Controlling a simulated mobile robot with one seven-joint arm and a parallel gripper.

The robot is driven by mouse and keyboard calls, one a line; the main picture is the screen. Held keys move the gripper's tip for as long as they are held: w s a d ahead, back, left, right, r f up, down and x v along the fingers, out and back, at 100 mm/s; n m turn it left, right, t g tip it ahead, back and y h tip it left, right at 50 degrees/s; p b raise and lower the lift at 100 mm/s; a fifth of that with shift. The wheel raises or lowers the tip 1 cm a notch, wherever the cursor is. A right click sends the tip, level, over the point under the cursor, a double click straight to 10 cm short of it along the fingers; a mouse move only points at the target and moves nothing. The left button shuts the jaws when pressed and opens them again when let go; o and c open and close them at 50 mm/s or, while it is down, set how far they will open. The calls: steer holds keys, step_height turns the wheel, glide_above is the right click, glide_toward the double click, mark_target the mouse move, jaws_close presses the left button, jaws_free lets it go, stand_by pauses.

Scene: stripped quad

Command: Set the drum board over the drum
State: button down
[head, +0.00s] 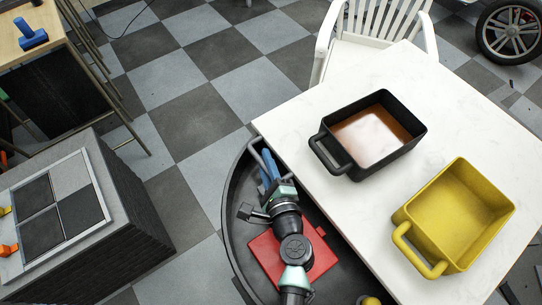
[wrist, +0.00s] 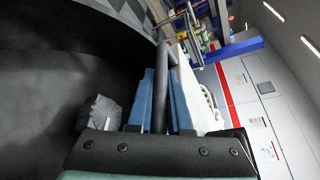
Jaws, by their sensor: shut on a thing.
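My gripper (head: 268,172) is at the left edge of the white table, low beside its corner. Its blue fingers are shut on a dark grey bar (wrist: 161,85), which bends into a loop like a handle in the wrist view. In the head view the loop (head: 254,148) shows just beyond the fingertips, near the rim of a large round black tray-like shape (head: 236,240). I cannot tell whether the loop is joined to that rim. Nothing in view can be surely named as the drum or the drum board.
A black pan (head: 407,148) with brown contents and an empty yellow pan (head: 487,235) stand on the white table (head: 300,118). A red flat thing (head: 262,262) lies under my arm. A grey block (head: 140,215) stands at left, a white chair (head: 432,45) behind the table. Checkered floor is clear between.

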steer(key=s+a, duration=0.2)
steer(key=a, duration=0.1)
steer(key=c, duration=1.1)
jaws_free()
steer(key=shift+d, duration=0.1)
steer(key=shift+s, duration=0.1)
steer(key=b+v, duration=0.2)
steer(key=v, duration=1)
steer(key=shift+s+d+r, duration=0.15)
steer(key=shift+s, duration=0.15)
